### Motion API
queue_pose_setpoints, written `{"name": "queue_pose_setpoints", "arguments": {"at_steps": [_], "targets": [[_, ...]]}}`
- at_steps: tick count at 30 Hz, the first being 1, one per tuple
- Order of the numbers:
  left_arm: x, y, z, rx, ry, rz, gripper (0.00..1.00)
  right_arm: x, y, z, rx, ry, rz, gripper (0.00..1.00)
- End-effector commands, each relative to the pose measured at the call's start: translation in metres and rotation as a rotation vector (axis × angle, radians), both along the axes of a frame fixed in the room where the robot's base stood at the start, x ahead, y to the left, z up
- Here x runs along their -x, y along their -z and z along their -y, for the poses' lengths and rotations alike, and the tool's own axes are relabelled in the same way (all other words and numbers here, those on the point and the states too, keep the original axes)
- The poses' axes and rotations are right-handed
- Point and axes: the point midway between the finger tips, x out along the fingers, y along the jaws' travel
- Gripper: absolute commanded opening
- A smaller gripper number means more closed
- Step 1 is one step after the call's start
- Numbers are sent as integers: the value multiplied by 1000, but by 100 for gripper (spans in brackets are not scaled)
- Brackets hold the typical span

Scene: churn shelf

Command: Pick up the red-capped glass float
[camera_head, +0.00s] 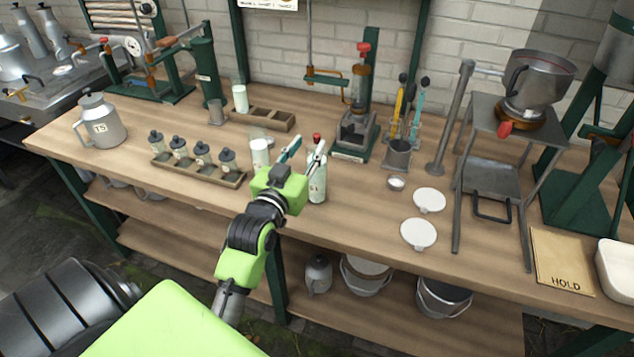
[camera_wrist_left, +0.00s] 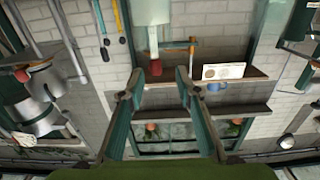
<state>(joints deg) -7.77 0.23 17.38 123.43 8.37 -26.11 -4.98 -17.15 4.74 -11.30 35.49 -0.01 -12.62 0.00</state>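The red-capped glass float (camera_head: 318,189) stands upright near the front middle of the wooden bench, with a pale body and a small red cap. My left gripper (camera_head: 304,149) is open and empty; its teal fingers are beside the float's upper part, and one finger overlaps its neck in the head view. In the left wrist view, which is upside down, a pale cylinder with a red end (camera_wrist_left: 152,12), seemingly the float, is beyond the open left fingertips (camera_wrist_left: 168,72). I cannot tell whether a finger touches it. My right gripper is not in view.
A white cylinder (camera_head: 260,152) and a rack of small dark-topped jars (camera_head: 200,172) stand to the left. A green-based stand with a red knob (camera_head: 353,140) is behind. White discs (camera_head: 419,233) lie to the right, before a metal stand (camera_head: 490,180) bearing a pot.

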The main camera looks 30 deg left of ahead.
Motion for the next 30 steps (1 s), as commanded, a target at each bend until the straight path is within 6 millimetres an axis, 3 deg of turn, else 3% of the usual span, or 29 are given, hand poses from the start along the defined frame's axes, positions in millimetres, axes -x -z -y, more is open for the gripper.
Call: {"name": "queue_pose_setpoints", "arguments": {"at_steps": [9,18,19,22,30], "targets": [[-44,-4,-4,0,0,0,31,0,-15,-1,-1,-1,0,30],[-49,-2,-6,0,0,-1,31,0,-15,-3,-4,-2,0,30],[-49,-2,-6,0,0,-1,28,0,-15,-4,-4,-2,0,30],[-49,-2,-6,0,0,-1,2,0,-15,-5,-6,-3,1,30],[-49,-2,-6,0,0,0,0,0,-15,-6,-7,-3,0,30]]}}
